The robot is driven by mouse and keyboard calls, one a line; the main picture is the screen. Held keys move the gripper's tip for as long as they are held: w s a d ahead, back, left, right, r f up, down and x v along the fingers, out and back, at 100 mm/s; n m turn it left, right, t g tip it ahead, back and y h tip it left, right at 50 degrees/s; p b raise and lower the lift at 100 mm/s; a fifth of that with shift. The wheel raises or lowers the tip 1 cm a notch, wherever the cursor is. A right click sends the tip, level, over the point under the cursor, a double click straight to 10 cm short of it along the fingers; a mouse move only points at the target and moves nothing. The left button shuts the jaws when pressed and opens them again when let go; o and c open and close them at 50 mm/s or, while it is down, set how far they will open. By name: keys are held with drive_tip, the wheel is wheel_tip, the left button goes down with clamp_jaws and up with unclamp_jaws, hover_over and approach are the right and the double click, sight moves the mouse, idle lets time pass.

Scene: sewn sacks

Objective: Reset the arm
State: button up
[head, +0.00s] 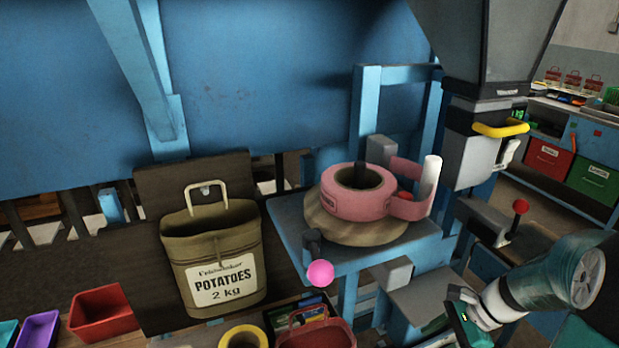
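My arm comes in at the lower right of the head view, with a teal and white link. My gripper (463,318) seems to be the dark green and white end of it, low at the right beside the blue machine frame. Its fingers are small and partly hidden, so I cannot tell whether they are open or shut. I see no object clearly held in it.
An olive potato sack (213,252) stands upright at the left, its handle near a hook. A pink tape roll (357,191) sits on a round base on the blue stand (290,222). A pink ball (320,273) shows in front. Red (103,312) and purple (38,330) bins are lower left.

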drive_tip(key=s+a+r+n+t+h, duration=0.2)
drive_tip(key=s+a+r+n+h, duration=0.1)
drive_tip(key=a+r+n, duration=0.3)
drive_tip(key=s+a+r+n+t+h, duration=0.2)
drive_tip(key=s+a+r+n+h, duration=0.2)
drive_tip(key=r+n, duration=0.7)
drive_tip(key=s+a+n, duration=0.1)
drive_tip(key=s+a, duration=0.1)
drive_tip(key=a, duration=0.1)
drive_tip(key=shift+s+r+t, duration=0.25)
drive_tip(key=shift+s+t, duration=0.05)
drive_tip(key=shift+c, duration=0.3)
